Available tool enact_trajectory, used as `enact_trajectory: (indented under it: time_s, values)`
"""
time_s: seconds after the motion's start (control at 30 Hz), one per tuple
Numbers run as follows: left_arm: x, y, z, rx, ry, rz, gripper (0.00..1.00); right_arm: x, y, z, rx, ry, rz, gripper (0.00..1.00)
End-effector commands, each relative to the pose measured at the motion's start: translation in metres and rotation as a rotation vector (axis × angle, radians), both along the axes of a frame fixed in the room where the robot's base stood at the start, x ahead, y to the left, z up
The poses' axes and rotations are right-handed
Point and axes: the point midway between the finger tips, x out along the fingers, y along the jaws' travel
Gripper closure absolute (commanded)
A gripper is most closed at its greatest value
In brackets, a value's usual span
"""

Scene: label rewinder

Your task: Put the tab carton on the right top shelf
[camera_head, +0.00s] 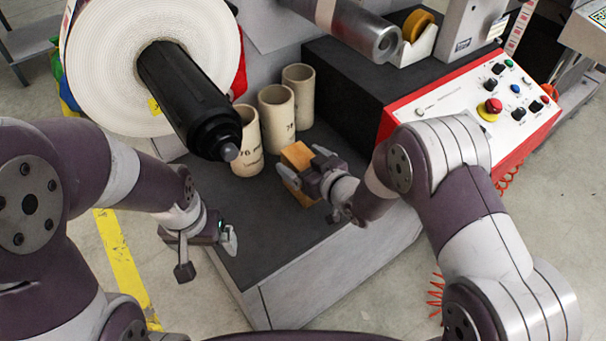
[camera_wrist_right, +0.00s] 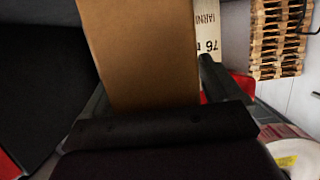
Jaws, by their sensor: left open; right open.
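The tab carton, an orange-brown box (camera_head: 298,155), stands on the dark lower deck (camera_head: 270,225) of the machine in the head view. My right gripper (camera_head: 303,164) is open at the carton, with a finger towards either side of it. Its lower part is partly hidden by the gripper. In the right wrist view the carton (camera_wrist_right: 140,50) fills the middle, close in front of the jaws; contact cannot be told. My left gripper (camera_head: 206,257) is open and empty, left of the deck. No shelf is clearly recognisable; a raised black top (camera_head: 345,75) lies at the right.
Several cardboard cores (camera_head: 277,113) stand just behind the carton. A black spindle (camera_head: 190,100) with a big white roll (camera_head: 105,60) juts out at the left. A red-edged control panel (camera_head: 480,115) is at the right, with a tape dispenser (camera_head: 415,42) behind. The front deck is clear.

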Motion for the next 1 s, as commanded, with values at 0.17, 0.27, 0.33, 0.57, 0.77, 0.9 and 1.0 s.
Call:
enact_trajectory:
  time_s: [0.17, 0.27, 0.33, 0.57, 0.77, 0.9, 1.0]
  values:
    - [0.000, 0.000, 0.000, 0.000, 0.000, 0.000, 0.04, 0.000, 0.000, 0.000, 0.000, 0.000, 0.000, 0.47]
    - [0.000, 0.000, 0.000, 0.000, 0.000, 0.000, 0.04, 0.000, 0.000, 0.000, 0.000, 0.000, 0.000, 0.75]
    - [0.000, 0.000, 0.000, 0.000, 0.000, 0.000, 0.04, 0.000, 0.000, 0.001, 0.000, -0.002, 0.000, 0.82]
    - [0.000, 0.000, 0.001, 0.000, 0.000, 0.000, 0.04, 0.000, 0.000, 0.005, 0.000, -0.002, 0.000, 0.81]
    - [0.000, 0.000, 0.007, 0.000, 0.000, 0.000, 0.04, 0.000, 0.000, 0.032, 0.001, -0.006, 0.001, 0.81]
    - [0.000, 0.000, 0.012, 0.000, 0.000, 0.000, 0.04, -0.005, -0.018, 0.054, 0.000, -0.003, -0.006, 0.81]
    - [0.000, 0.000, 0.016, 0.000, 0.000, 0.000, 0.04, -0.013, -0.040, 0.069, 0.000, -0.005, -0.005, 0.81]
